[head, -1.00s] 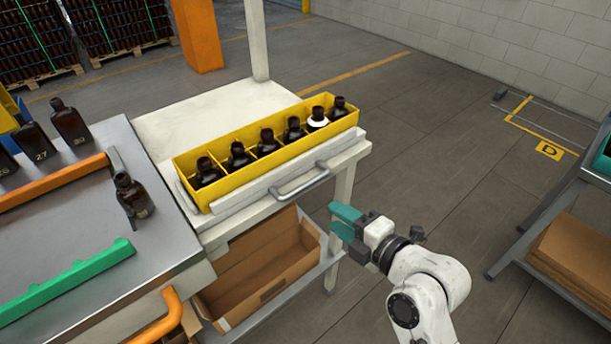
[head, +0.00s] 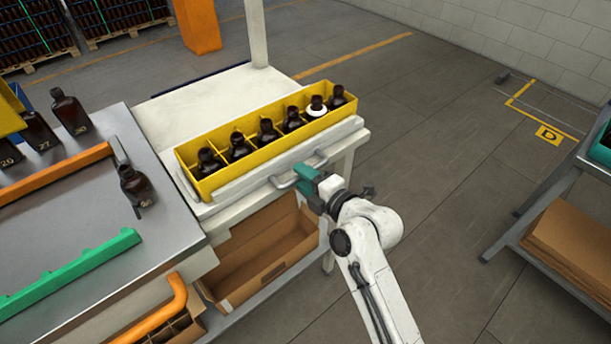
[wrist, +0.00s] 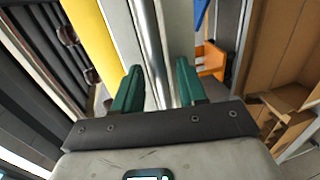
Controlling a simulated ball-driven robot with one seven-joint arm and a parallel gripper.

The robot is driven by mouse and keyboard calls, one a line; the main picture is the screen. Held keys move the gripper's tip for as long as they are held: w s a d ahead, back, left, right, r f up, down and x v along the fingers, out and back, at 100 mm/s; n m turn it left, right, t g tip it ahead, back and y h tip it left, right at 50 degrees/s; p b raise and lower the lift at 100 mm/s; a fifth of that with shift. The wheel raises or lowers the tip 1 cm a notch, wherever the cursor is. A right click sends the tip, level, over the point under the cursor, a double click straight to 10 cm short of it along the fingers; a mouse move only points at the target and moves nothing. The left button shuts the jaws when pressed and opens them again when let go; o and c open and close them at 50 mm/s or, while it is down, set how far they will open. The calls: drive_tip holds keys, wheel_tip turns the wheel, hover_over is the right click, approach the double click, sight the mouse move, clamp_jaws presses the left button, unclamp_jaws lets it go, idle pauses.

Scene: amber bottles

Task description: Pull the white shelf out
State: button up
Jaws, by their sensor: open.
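The white shelf (head: 222,201) carries a long yellow crate (head: 213,183) with several amber bottles in a row; one has a white ring at its neck. A grey metal bar handle (head: 283,183) runs along the shelf's front. My gripper (head: 305,175), with green fingers, is at the handle's middle and hides part of it. In the wrist view my gripper (wrist: 158,88) is open, with the handle bar (wrist: 152,45) running between its two fingers. I cannot tell whether either finger touches the bar.
A cardboard box (head: 262,250) sits under the shelf. A grey table (head: 75,235) at the left holds bottles, an orange bar and a green rail (head: 70,275). A rack with cardboard (head: 575,225) stands at the right. The floor between is clear.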

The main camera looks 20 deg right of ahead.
clamp_jaws()
idle(0.4)
drive_tip(key=shift+f, duration=0.1)
